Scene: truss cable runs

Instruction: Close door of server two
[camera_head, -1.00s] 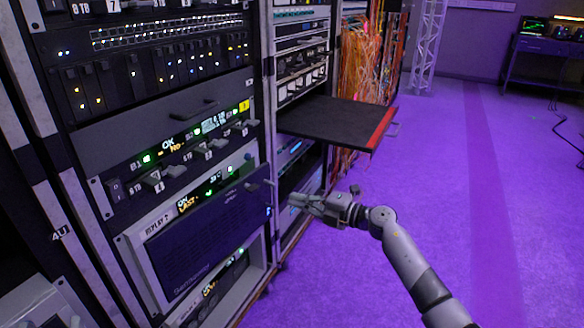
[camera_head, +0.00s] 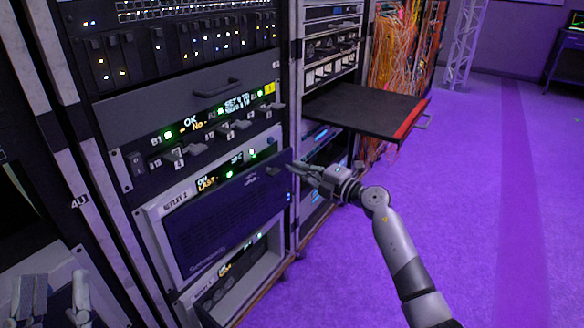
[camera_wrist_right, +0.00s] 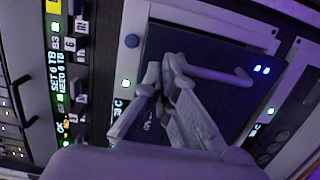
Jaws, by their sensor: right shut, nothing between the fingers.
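The unit labelled REPLAY 2 (camera_head: 150,212) sits low in the rack. Its dark blue door (camera_head: 225,222) stands partly open, its right end out from the frame. The door carries a bar handle (camera_wrist_right: 215,75), clear in the right wrist view. My right gripper (camera_head: 300,168) is at the door's right end. In the right wrist view its fingers (camera_wrist_right: 166,72) are together in front of the blue face, near the handle and with nothing between them; contact is unclear. My left gripper (camera_head: 57,282) is at the lower left, fingers apart and empty, away from the door.
A black shelf with a red edge (camera_head: 365,108) juts out to the right, above my right gripper. A drawer unit with a handle (camera_head: 218,88) is above REPLAY 2. Orange cables (camera_head: 395,50) hang behind the shelf. The purple floor (camera_head: 460,210) at right is clear.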

